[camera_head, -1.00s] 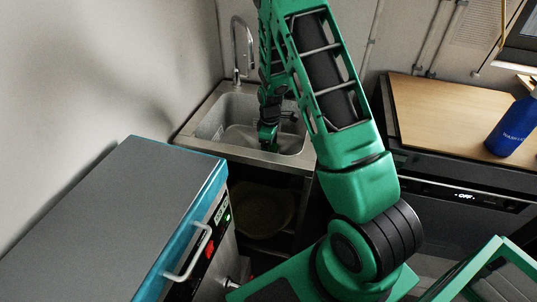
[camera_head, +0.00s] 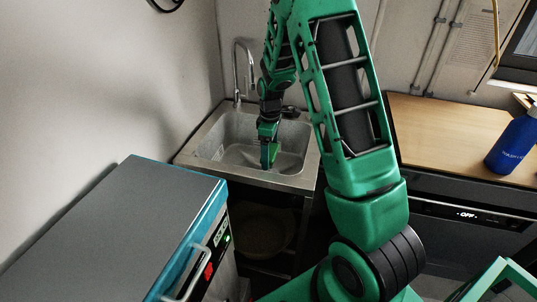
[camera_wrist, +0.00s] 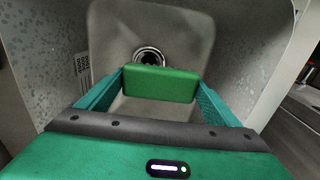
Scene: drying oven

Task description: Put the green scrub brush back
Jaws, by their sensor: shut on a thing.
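The green scrub brush (camera_wrist: 160,84) shows in the wrist view as a plain green block across the space between my fingers. My gripper (camera_head: 268,148) is shut on it, one finger on each side. In the head view the gripper points down into the basin of the metal sink (camera_head: 215,150). Brush and gripper are both green there, so their outlines merge. The wrist view shows the round drain (camera_wrist: 149,57) just beyond the brush. The underside of the brush is hidden, and I cannot tell whether it touches the basin.
A tap (camera_head: 237,75) stands at the sink's back left. A grey-topped oven with blue edges (camera_head: 120,220) stands at the front left. A wooden worktop (camera_head: 440,135) with a blue bottle (camera_head: 512,142) is on the right. An open shelf space (camera_head: 262,235) lies under the sink.

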